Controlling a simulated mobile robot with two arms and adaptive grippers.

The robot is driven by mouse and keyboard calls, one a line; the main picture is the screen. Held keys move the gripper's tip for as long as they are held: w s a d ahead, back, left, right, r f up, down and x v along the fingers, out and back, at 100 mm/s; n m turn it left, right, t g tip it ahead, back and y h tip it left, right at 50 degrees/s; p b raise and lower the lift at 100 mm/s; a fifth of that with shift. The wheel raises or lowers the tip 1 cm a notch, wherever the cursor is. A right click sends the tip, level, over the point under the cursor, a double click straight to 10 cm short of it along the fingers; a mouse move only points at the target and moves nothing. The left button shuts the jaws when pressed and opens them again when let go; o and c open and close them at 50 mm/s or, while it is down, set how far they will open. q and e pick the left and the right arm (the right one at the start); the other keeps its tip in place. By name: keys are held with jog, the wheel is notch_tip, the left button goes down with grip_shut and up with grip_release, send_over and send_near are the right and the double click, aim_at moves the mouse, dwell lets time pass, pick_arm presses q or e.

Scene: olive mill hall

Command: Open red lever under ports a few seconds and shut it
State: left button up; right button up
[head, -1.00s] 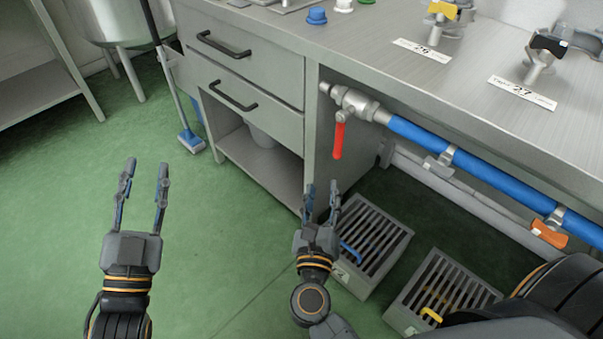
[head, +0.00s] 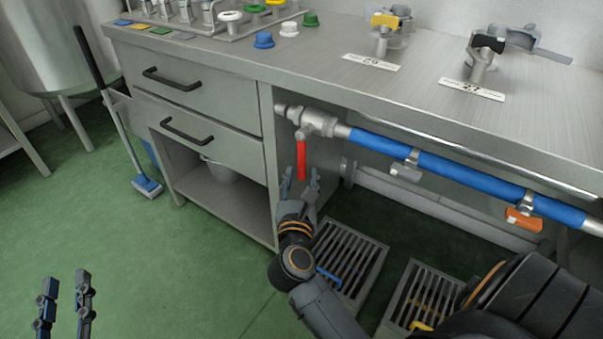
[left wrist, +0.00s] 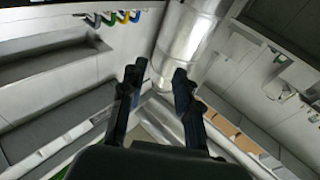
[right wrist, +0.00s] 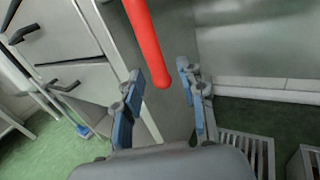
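The red lever (head: 301,160) hangs straight down from a metal valve (head: 312,122) at the left end of the blue pipe under the counter. My right gripper (head: 300,180) is open, just below and around the lever's lower end in the head view. In the right wrist view the red lever (right wrist: 147,45) comes down from the top, its tip near the gap between the open fingers (right wrist: 158,92); I cannot tell whether they touch it. My left gripper (head: 65,295) is open and empty, low at the left above the floor. It also shows open in the left wrist view (left wrist: 158,85).
The blue pipe (head: 460,175) runs right under the counter (head: 330,60), with an orange lever (head: 523,220) on it. Floor grates (head: 350,258) lie below. A drawer cabinet (head: 200,105) stands left of the lever. Green floor is free at left.

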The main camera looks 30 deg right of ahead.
jog(key=shift+x, duration=1.1)
grip_shut()
